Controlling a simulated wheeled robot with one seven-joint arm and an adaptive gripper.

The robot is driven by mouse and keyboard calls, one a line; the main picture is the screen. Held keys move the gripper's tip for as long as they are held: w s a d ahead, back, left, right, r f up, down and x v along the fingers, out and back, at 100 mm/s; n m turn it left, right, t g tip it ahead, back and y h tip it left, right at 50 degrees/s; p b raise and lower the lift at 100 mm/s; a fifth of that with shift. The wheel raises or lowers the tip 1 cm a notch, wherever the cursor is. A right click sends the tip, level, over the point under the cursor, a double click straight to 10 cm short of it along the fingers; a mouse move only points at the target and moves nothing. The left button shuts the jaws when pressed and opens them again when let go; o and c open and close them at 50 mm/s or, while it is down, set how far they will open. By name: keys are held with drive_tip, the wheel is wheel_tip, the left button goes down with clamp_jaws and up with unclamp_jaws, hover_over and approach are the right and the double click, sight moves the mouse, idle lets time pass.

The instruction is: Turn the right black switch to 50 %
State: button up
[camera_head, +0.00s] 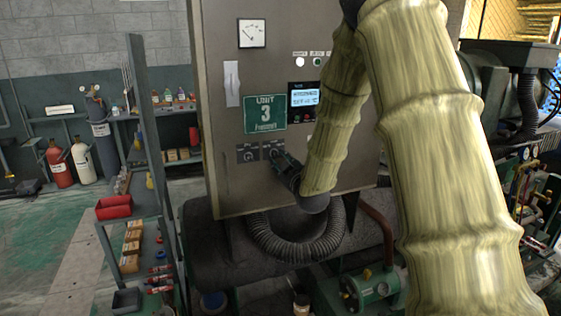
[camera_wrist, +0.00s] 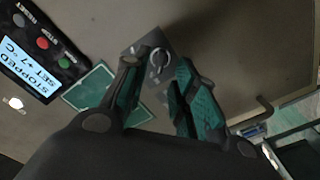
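The right black switch (camera_head: 273,149) is on the grey cabinet's front plate, below the green "UNIT 3" sign (camera_head: 265,115). The left black switch (camera_head: 247,153) sits beside it. My gripper (camera_head: 281,160) is at the lower right of the right switch and partly overlaps it in the head view. In the wrist view, my gripper (camera_wrist: 157,74) has its two teal-padded fingers apart, with a round switch (camera_wrist: 158,61) showing in the gap beyond the tips. It looks like the right one. Contact is not visible, and its setting is too small to read. The other switch is hidden there.
The display (camera_head: 304,97) is right of the sign; in the wrist view the display (camera_wrist: 27,68) reads STOPPED, SET +7 °C. A dial gauge (camera_head: 252,33) is above. A black corrugated hose (camera_head: 290,250) curves below the cabinet. A shelf rack (camera_head: 150,130) stands left.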

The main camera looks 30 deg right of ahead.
drive_tip(key=shift+b+v, duration=0.3)
drive_tip(key=shift+v, duration=2.55)
